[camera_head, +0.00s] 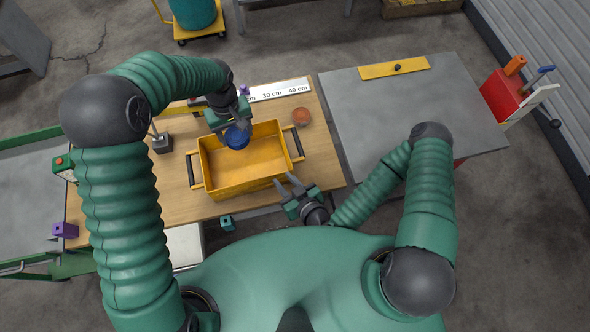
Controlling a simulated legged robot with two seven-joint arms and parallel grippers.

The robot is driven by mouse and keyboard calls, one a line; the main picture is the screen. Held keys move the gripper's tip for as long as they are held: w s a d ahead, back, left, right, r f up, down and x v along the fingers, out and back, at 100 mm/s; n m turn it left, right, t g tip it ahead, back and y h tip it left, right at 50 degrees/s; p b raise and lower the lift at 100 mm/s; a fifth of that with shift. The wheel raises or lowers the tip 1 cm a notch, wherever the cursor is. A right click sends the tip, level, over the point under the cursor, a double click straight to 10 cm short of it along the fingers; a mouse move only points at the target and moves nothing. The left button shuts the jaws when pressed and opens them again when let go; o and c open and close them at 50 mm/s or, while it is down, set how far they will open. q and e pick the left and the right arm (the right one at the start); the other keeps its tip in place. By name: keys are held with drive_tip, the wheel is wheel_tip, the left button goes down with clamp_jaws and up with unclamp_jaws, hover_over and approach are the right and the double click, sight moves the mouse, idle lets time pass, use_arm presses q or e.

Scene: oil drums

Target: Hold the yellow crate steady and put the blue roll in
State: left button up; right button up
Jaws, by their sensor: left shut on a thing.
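The yellow crate (243,187) sits on the wooden table, with dark handles at its left and right ends. My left gripper (236,126) is shut on the blue roll (238,139). The roll is over the back middle of the crate opening; I cannot tell how far it is above the crate floor. The gripper hides part of the roll. My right gripper (286,181) is open and empty at the crate's front right corner, its fingers pointing at the front wall. I cannot tell whether they touch it.
An orange round object (302,116) lies right of the crate, and a ruler (280,90) lies behind it. A dark block with a post (162,143) stands to the left. A grey table (400,110) adjoins on the right, mostly clear, with a yellow bar (380,71).

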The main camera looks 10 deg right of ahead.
sight(286, 148)
drive_tip(key=w+d+r+m+t+h, duration=0.2)
drive_tip(key=d+m+h, duration=0.1)
drive_tip(key=d, duration=0.1)
drive_tip(key=shift+h, duration=0.3)
drive_tip(key=x, duration=1.1)
drive_tip(key=shift+w+a+r, duration=0.15)
drive_tip(key=shift+w+a, duration=0.15)
drive_tip(key=shift+w, duration=0.05)
clamp_jaws()
